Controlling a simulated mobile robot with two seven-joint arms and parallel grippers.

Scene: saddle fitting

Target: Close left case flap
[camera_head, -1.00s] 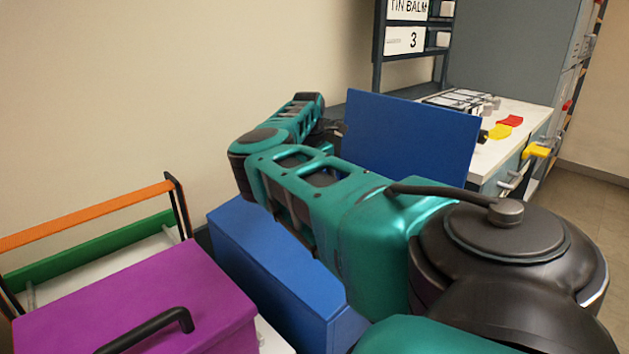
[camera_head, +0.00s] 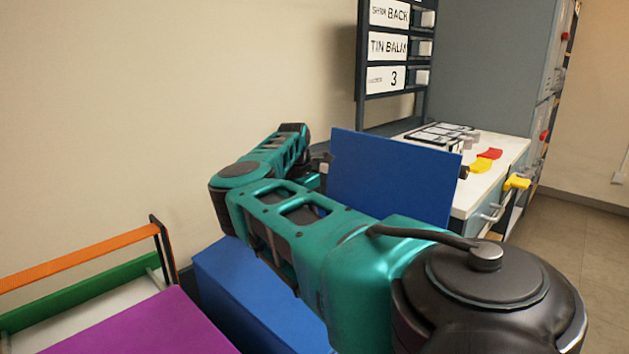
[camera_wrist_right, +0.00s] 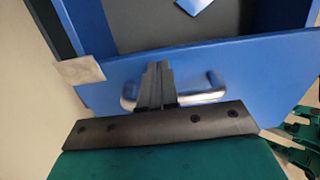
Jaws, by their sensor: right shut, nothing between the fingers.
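A blue case (camera_head: 255,300) stands at the lower middle of the head view, partly hidden behind my teal arm. A flat blue panel (camera_head: 395,175) stands upright beyond the arm; I cannot tell whether it is the left flap. In the right wrist view, my right gripper (camera_wrist_right: 158,68) is shut and empty. Its fingers lie in front of a blue panel (camera_wrist_right: 250,75) with a silver handle (camera_wrist_right: 205,95). The handle's middle is hidden behind the fingers, and contact is unclear. My left gripper is not seen.
A purple box (camera_head: 140,330) and a rack with an orange bar (camera_head: 80,257) stand at the lower left. A white-topped bench (camera_head: 510,155) with red and yellow pieces is behind the panel. A label board (camera_head: 388,45) stands behind. Floor shows at right.

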